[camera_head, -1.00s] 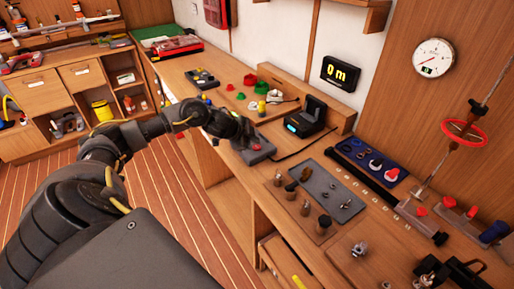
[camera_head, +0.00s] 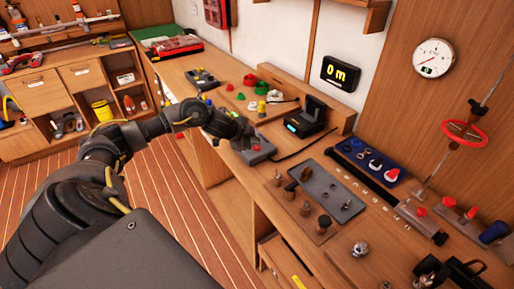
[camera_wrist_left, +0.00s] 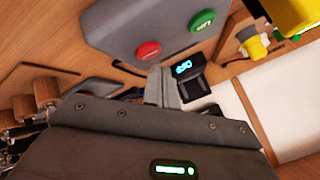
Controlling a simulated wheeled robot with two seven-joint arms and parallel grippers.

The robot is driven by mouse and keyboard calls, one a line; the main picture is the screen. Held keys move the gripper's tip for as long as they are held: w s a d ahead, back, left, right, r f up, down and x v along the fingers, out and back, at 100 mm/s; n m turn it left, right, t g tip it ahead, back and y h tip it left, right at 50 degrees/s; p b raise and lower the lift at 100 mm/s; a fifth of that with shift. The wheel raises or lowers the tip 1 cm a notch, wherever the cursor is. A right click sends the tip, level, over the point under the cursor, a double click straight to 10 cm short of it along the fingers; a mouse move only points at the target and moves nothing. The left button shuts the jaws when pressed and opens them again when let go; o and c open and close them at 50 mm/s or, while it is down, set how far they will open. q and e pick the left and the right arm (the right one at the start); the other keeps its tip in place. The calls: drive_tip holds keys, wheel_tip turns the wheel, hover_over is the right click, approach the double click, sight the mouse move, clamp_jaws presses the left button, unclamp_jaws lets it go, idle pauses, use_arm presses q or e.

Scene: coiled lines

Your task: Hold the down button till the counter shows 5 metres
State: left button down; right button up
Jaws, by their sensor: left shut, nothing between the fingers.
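The counter (camera_head: 340,73) on the wall reads 0 m. The grey control box (camera_head: 263,156) lies on the bench below it. In the left wrist view the box (camera_wrist_left: 120,25) shows a red button (camera_wrist_left: 148,51) and a green button (camera_wrist_left: 203,20); the green label looks like UP turned round, the red label is too small to read. My left gripper (camera_head: 246,138) is shut and empty, over the box close to the red button. In the wrist view its fingertips (camera_wrist_left: 165,85) show below the red button; I cannot tell whether they touch it. My right gripper is not clearly in view.
A black device with a cyan display (camera_head: 305,118) stands right of the box. A grey tray (camera_head: 325,190) with small parts and a blue tray (camera_head: 367,163) lie further right. Coloured pieces (camera_head: 250,80) sit behind. A red ring (camera_head: 464,134) surrounds a tilted rod.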

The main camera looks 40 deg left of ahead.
idle(0.4)
use_arm(q)
drive_tip(key=shift+f, duration=0.45)
drive_tip(key=shift+f, duration=0.5)
idle(6.7)
